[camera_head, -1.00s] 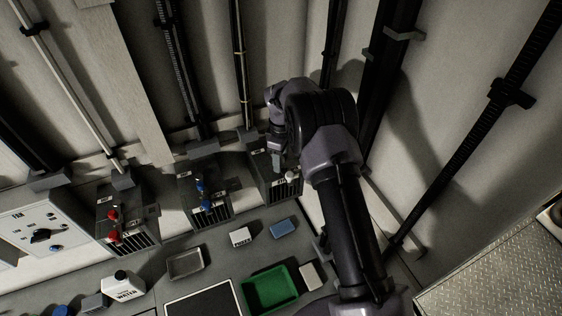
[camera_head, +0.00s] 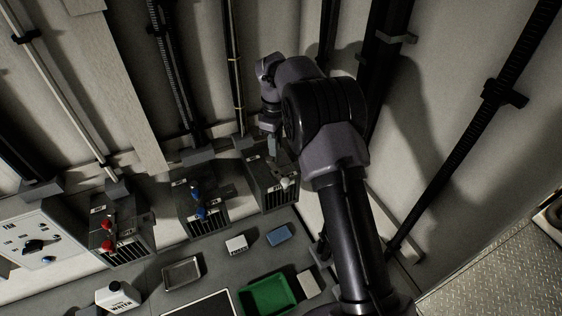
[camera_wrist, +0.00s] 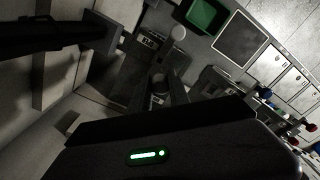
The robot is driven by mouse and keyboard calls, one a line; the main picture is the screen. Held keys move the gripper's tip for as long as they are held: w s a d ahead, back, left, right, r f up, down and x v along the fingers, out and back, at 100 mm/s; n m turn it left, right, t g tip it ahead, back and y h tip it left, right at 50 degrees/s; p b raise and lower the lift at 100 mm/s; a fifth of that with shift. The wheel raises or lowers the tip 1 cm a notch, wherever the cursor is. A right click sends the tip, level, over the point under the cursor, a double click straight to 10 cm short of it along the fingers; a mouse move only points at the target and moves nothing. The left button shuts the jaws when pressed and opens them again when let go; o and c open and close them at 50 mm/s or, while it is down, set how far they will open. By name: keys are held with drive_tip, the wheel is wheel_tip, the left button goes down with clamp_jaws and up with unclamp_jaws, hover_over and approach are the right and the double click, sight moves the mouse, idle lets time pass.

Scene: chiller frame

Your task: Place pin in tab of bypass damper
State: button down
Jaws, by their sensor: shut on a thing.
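Three dark grey damper boxes stand in a row along the wall. The right one (camera_head: 273,186) has a white knob (camera_head: 284,183); the middle one (camera_head: 205,213) has blue knobs and the left one (camera_head: 124,236) red knobs. Their labels are too small to read, so I cannot tell which is the bypass damper. My gripper (camera_head: 274,150) is over the right box, behind its white knob. In the wrist view its fingers (camera_wrist: 167,92) are shut on a small dark piece, likely the pin (camera_wrist: 158,83), near the box top. The tab is not clear in the shadow.
A green tray (camera_head: 268,296), a blue block (camera_head: 279,235), a white labelled box (camera_head: 236,244), a grey tray (camera_head: 182,273) and a white water jug (camera_head: 117,295) are on the bench. Vertical pipes (camera_head: 234,70) run up the wall behind the boxes.

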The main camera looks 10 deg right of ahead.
drive_tip(key=shift+a+f+m+b, duration=0.1)
drive_tip(key=shift+a+m+b, duration=0.3)
drive_tip(key=shift+m, duration=0.5)
drive_tip(key=s+a+f+m+b, duration=0.1)
drive_tip(key=a+f+m+b, duration=0.2)
drive_tip(key=m, duration=0.7)
drive_tip(key=a+m+b, duration=0.3)
drive_tip(key=a+m, duration=0.3)
drive_tip(key=m, duration=0.4)
drive_tip(key=w+d+p, duration=0.2)
drive_tip(key=d, duration=0.8)
drive_tip(key=w+d+p, duration=0.1)
drive_tip(key=w+d, duration=0.1)
drive_tip(key=d, duration=0.7)
wheel_tip(320, 180, down, 7)
drive_tip(key=shift+s+d, duration=0.2)
drive_tip(key=shift+d, duration=0.25)
drive_tip(key=shift+f, duration=0.15)
drive_tip(key=shift+f, duration=0.6)
